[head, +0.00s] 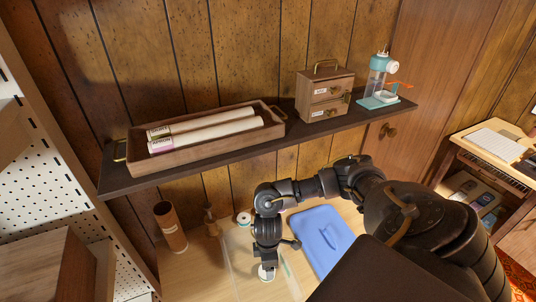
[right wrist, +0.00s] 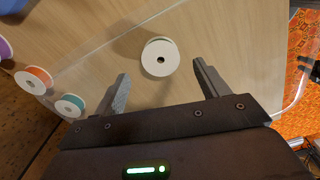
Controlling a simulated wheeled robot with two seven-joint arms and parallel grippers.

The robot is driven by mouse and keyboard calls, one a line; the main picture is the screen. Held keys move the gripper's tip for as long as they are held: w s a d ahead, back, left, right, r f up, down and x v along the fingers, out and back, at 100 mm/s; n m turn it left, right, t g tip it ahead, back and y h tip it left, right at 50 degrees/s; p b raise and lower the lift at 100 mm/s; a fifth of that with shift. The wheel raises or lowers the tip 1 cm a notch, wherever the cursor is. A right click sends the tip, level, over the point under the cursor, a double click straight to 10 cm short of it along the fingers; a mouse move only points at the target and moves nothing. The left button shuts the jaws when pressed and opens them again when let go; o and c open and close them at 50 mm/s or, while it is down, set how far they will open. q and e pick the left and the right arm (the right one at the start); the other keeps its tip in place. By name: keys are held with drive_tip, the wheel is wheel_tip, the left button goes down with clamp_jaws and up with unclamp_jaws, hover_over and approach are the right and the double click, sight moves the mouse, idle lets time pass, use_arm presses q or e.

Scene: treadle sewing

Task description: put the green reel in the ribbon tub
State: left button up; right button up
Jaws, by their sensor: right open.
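A reel with a white round face (right wrist: 160,58) lies on pale wood, just beyond and between my right fingertips in the right wrist view; its wound colour hardly shows. In the head view this white disc (head: 266,275) sits below my right gripper (head: 267,262). My right gripper (right wrist: 162,72) is open, its fingers apart and not visibly touching the reel. A teal-green reel (right wrist: 69,106) stands at the left in the wrist view, near an orange reel (right wrist: 33,80) and a purple reel (right wrist: 3,48). Clear tub-like edges (right wrist: 296,100) surround the white-faced reel; whether it lies inside cannot be told. My left gripper is out of view.
A blue lid-like piece (head: 322,240) lies right of my right gripper. A brown cylinder (head: 170,226) stands at the table's left. Above is a dark shelf (head: 210,160) with a wooden tray (head: 272,123), small drawers (head: 322,95) and a teal device (head: 378,85).

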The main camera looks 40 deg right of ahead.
wheel_tip(320, 180, up, 6)
drive_tip(key=p, duration=0.1)
drive_tip(key=shift+r, duration=0.25)
drive_tip(key=shift+s, duration=0.1)
idle(0.4)
